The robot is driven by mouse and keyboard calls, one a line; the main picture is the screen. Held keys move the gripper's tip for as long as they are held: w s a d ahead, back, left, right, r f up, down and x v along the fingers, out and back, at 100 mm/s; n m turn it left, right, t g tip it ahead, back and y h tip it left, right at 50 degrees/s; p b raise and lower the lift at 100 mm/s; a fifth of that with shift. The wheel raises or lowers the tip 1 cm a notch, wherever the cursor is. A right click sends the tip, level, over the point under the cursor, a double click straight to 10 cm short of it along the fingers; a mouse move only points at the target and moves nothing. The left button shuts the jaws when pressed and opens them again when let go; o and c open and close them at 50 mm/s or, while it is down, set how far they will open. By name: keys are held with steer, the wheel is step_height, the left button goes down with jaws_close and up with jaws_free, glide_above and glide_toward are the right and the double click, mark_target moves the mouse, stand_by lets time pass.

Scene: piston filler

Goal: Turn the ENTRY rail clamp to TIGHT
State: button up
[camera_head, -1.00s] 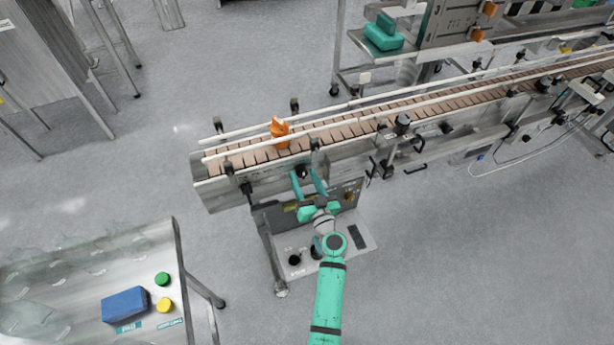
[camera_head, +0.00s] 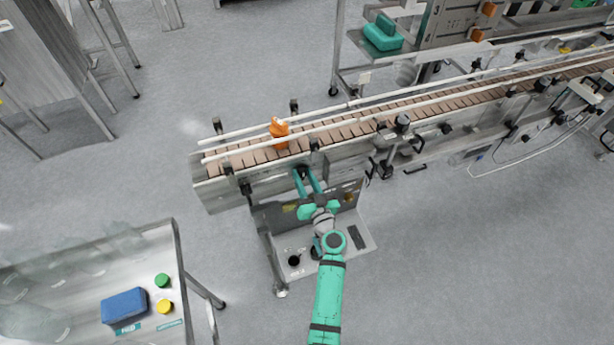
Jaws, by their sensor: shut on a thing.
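The ENTRY rail clamp's dark knob (camera_head: 302,171) sits on the near side of the conveyor (camera_head: 240,185), close to its left end, below the near guide rail. My gripper (camera_head: 306,177) reaches up to it from below, with its two green fingers on either side of the knob. The fingers are shut on the knob, which they partly hide. Any TIGHT marking and the knob's exact angle are too small to read.
An orange bottle (camera_head: 279,132) stands on the belt behind the knob, between the white guide rails. Other dark rail fittings (camera_head: 228,168) are nearby. A control panel (camera_head: 350,193) lies below the conveyor. A steel cart (camera_head: 60,290) stands at lower left.

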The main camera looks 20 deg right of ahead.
steer(key=m, duration=0.4)
steer(key=shift+s+d+f+m, duration=0.1)
steer(key=shift+s+f+m, duration=0.1)
steer(key=shift+f+m, duration=0.1)
steer(key=m, duration=0.4)
steer(key=shift+m, duration=0.3)
steer(key=m, duration=0.4)
steer(key=shift+a+m, duration=0.2)
steer(key=shift+m, duration=1.9)
steer(key=o, duration=1)
steer(key=shift+o, duration=0.3)
steer(key=shift+w+r, duration=0.1)
steer(key=shift+r, duration=0.05)
